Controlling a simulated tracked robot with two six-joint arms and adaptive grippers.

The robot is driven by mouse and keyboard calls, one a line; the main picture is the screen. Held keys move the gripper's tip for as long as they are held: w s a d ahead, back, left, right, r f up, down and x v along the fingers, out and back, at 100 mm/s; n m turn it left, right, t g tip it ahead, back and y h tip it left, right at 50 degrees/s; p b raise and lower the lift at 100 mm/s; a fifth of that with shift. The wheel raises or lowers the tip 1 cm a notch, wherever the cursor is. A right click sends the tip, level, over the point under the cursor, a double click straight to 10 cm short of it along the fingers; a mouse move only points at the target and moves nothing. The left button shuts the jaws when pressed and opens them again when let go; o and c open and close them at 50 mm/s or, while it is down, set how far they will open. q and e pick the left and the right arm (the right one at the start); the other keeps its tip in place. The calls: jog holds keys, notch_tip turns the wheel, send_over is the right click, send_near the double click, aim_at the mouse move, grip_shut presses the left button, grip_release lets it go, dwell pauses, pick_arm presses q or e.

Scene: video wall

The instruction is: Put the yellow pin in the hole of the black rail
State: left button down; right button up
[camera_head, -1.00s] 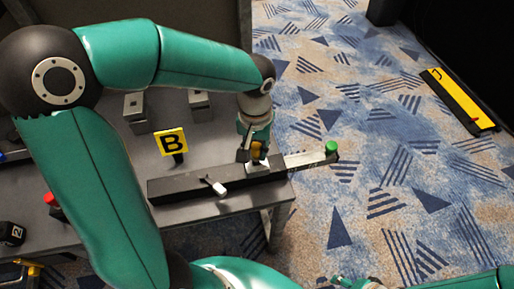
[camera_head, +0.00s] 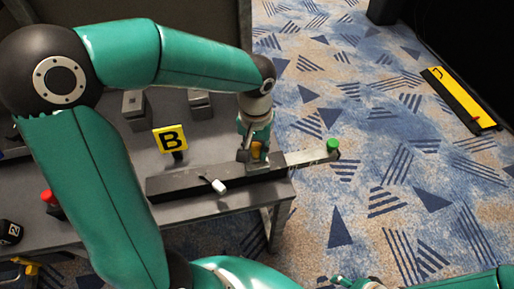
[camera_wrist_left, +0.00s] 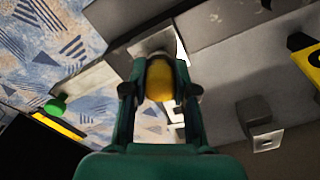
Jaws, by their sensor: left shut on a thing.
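The black rail (camera_head: 180,185) lies along the front of the grey table in the head view. My left gripper (camera_head: 256,158) is over its right end, shut on the yellow pin (camera_head: 257,147). In the left wrist view the yellow pin (camera_wrist_left: 159,82) shows between the two fingers of my left gripper (camera_wrist_left: 159,90), above a light square plate (camera_wrist_left: 153,42) on the rail. The pin's lower end and the hole are hidden, so I cannot tell whether the pin is in the hole. My right gripper does not show.
A white-tipped lever (camera_head: 219,187) sticks out of the rail. A light bar with a green knob (camera_head: 333,145) extends right past the table edge. A yellow B sign (camera_head: 171,141) and grey blocks (camera_head: 199,104) stand behind. A red button (camera_head: 47,196) is at left.

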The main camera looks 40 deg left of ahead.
pick_arm(q)
jog(key=shift+f+b, duration=0.45)
jog(key=shift+f, duration=0.15)
jog(key=c, duration=0.8)
grip_release()
jog(key=shift+c, duration=0.2)
jog(key=shift+o, duration=0.4)
jog(key=o, duration=0.4)
jog(key=shift+r, duration=0.1)
jog(key=shift+r+p, duration=2.8)
jog(key=shift+r, duration=0.65)
